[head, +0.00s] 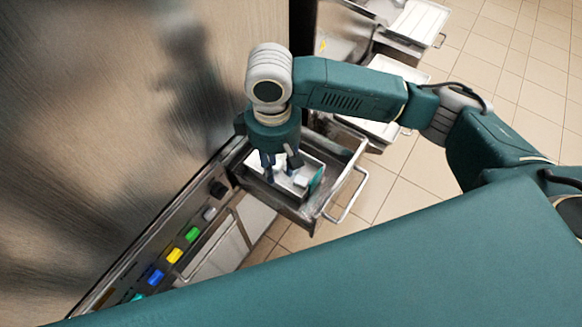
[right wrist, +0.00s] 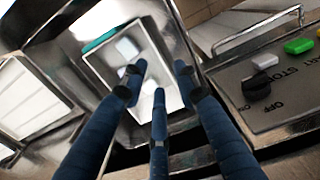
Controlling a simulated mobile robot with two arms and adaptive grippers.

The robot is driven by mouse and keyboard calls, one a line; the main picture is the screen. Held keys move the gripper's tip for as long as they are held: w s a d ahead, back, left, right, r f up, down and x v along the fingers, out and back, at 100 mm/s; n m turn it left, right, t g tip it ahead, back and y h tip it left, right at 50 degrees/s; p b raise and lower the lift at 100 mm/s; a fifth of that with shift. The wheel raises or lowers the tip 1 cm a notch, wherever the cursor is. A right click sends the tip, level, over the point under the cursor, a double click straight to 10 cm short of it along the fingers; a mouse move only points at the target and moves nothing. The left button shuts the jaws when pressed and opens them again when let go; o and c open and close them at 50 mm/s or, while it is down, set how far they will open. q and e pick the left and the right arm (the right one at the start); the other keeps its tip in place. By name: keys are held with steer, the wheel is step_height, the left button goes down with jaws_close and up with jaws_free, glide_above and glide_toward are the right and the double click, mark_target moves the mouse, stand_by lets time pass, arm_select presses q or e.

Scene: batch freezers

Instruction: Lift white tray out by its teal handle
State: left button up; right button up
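The white tray (head: 283,182) sits inside a metal drawer-like trough (head: 300,212) on the front of the freezer. Its teal handle (head: 316,180) stands at the tray's right end in the head view. In the right wrist view the white tray (right wrist: 158,62) lies beyond the fingers, with the teal handle (right wrist: 101,40) at its upper left. Pale blocks (right wrist: 127,48) lie in the tray. My right gripper (head: 280,166) points down over the tray, to the left of the handle. Its blue fingers (right wrist: 160,83) are spread, with nothing visible between them. My left gripper is out of view.
The trough has a metal bar handle (head: 348,200) at its outer end. A control panel (head: 172,262) with coloured buttons and a black knob (head: 218,189) is beside it. More white trays (head: 418,22) stand at the back. Tiled floor (head: 400,180) is clear at right.

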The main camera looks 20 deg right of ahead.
mark_target(277, 180)
step_height(277, 180, down, 8)
steer(key=shift+w+a+r, duration=0.1)
steer(key=shift+w+r, duration=0.05)
steer(key=shift+r, duration=0.1)
jaws_close()
